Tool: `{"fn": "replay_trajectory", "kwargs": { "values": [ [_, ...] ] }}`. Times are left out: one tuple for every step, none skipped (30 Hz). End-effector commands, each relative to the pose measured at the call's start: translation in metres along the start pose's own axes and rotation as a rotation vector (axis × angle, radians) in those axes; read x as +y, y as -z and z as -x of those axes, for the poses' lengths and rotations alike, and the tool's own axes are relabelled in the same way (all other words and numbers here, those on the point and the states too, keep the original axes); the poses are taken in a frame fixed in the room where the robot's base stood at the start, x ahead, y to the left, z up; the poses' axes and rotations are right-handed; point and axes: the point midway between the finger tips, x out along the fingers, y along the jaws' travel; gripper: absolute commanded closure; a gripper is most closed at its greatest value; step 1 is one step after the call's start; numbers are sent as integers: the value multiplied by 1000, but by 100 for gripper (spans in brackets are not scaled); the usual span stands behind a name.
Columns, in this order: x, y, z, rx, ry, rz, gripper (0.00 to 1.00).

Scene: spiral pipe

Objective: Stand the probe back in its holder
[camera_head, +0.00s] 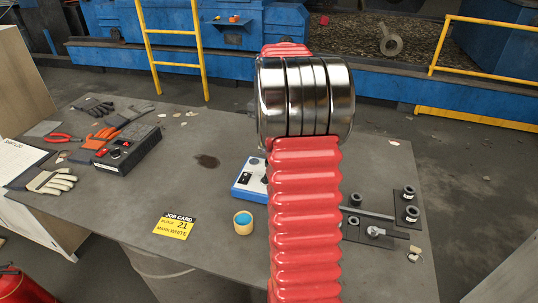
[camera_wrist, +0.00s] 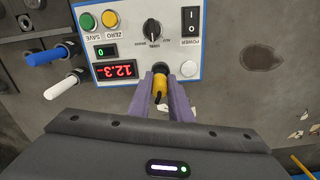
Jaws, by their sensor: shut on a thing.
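In the wrist view, my gripper (camera_wrist: 160,76) has its two purple fingers shut on a small yellow piece with a dark end (camera_wrist: 159,88), which looks like the probe. It is held over the near edge of the white and blue meter box (camera_wrist: 125,42); I cannot tell whether it touches the box. The same box (camera_head: 246,182) shows partly in the head view, with the rest behind my red ribbed arm. My gripper is hidden in the head view. I cannot surely pick out the holder; dark mounts with posts (camera_head: 411,214) stand to the right.
A blue rod (camera_wrist: 66,52) and a white rod (camera_wrist: 64,86) stick out beside the box in the wrist view. A small cup with blue contents (camera_head: 243,222), a yellow job card (camera_head: 174,225) and a black control box (camera_head: 128,151) are on the bench. The bench's middle left is clear.

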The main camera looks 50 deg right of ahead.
Motion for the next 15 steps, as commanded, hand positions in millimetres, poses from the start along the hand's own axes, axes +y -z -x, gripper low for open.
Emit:
{"fn": "replay_trajectory", "kwargs": {
  "values": [
    [0,0,-6,-2,-2,0,100],
    [0,0,-10,-2,-1,0,100],
    [0,0,-15,-2,-1,0,100],
    [0,0,-19,-2,-2,0,100],
    [0,0,-23,-2,-1,0,100],
    [0,0,-27,-2,-1,0,100],
    [0,0,-29,-2,-1,0,100],
    [0,0,-31,-1,-1,0,100],
    [0,0,-33,0,0,0,100],
    [0,0,-33,0,0,0,100],
    [0,0,-33,0,0,0,100],
    [0,0,-33,1,0,0,100],
    [0,0,-33,0,0,0,100],
    [0,0,-33,0,0,0,100],
    [0,0,-33,0,0,0,100]
  ]
}}
